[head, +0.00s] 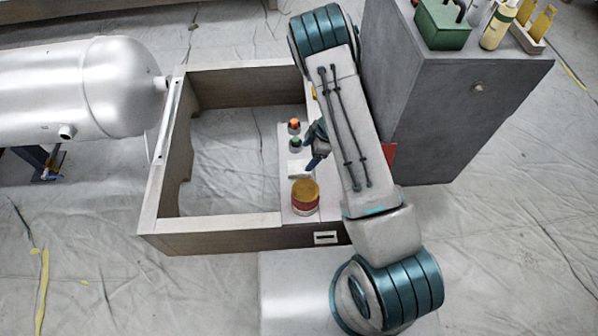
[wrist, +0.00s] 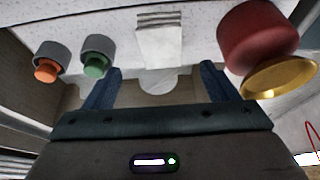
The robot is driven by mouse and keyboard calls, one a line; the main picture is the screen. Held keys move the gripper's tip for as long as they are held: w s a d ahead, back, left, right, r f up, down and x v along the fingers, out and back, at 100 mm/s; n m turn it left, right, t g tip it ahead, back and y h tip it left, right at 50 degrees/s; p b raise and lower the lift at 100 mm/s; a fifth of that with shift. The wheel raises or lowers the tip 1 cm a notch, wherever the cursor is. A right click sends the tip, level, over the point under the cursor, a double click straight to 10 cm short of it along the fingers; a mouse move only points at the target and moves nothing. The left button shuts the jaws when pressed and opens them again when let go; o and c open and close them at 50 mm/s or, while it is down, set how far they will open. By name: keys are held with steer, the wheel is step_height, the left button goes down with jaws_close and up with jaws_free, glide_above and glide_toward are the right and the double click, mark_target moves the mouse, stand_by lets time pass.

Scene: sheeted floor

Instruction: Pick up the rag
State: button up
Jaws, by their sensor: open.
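The rag (wrist: 159,42) appears to be the pale folded cloth on the light shelf, with layered folds at its upper edge in the wrist view. In the head view the rag (head: 297,169) is a small whitish patch beside my gripper, partly covered by it. My gripper (wrist: 159,72) is open, its two blue fingers spread to either side of the rag's line, with nothing between them. In the head view my gripper (head: 316,160) is mostly hidden by my arm. I cannot tell whether the fingers touch the rag.
A red can with a golden lid (head: 305,196) stands close on one side of the rag. Orange-capped (head: 294,126) and green-capped (head: 296,142) jars stand on the other. The shelf lies along an open wooden frame (head: 210,224). A grey cabinet (head: 440,100) stands right; a metal tank (head: 80,85) lies left.

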mark_target(300, 167)
steer(key=b+x, duration=0.2)
steer(key=x, duration=0.5)
steer(key=shift+a+f+b, duration=0.1)
steer(key=shift+f+b, duration=0.15)
steer(key=shift+b, duration=0.15)
steer(key=shift+r, duration=0.1)
steer(key=c, duration=1.1)
